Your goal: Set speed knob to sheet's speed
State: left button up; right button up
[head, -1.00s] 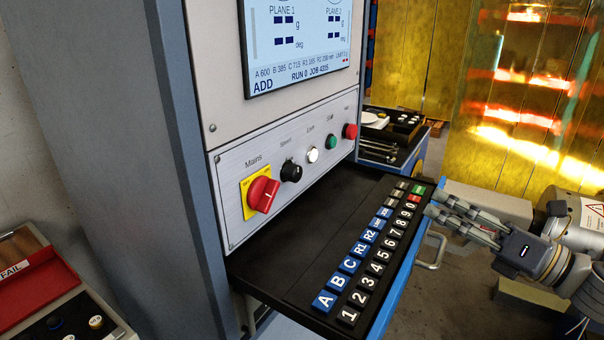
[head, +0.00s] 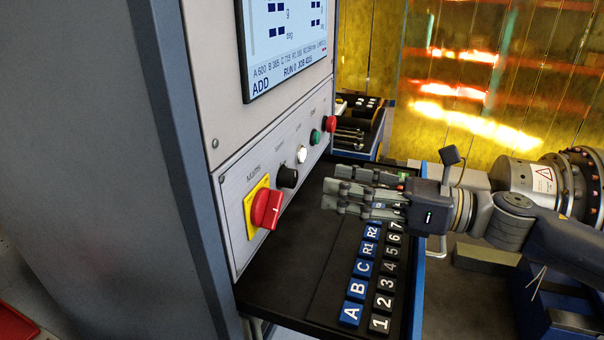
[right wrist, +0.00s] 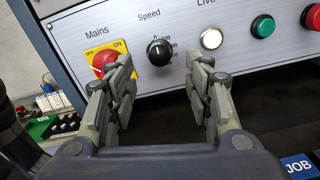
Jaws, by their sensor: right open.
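The black speed knob (head: 288,177) sits on the grey control panel, right of the red mains switch (head: 266,208) on its yellow plate. In the right wrist view the speed knob (right wrist: 159,52) shows between my finger pads, beyond their tips, with small scale figures at its right that are too small to read. My right gripper (head: 330,188) is open and empty over the keypad tray, apart from the knob; it also shows in the right wrist view (right wrist: 160,85). No speed sheet shows. My left gripper is not in view.
A white Live lamp (head: 301,154), a green button (head: 315,137) and a red button (head: 330,123) line the panel. The keypad (head: 368,275) lies below my right gripper. The screen (head: 285,40) is above. A dark tool tray (head: 358,120) stands behind.

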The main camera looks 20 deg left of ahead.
aim_at(295, 179)
jog(key=a, duration=0.4)
jog(key=shift+r+p, duration=0.15)
jog(key=shift+p, duration=0.2)
jog(key=shift+a, duration=1.25)
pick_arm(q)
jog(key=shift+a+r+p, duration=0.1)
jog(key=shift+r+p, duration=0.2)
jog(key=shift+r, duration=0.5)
pick_arm(e)
jog(key=shift+w+a, duration=0.1)
jog(key=shift+a, duration=0.25)
jog(key=c, duration=0.8)
jog(key=shift+c, duration=1.4)
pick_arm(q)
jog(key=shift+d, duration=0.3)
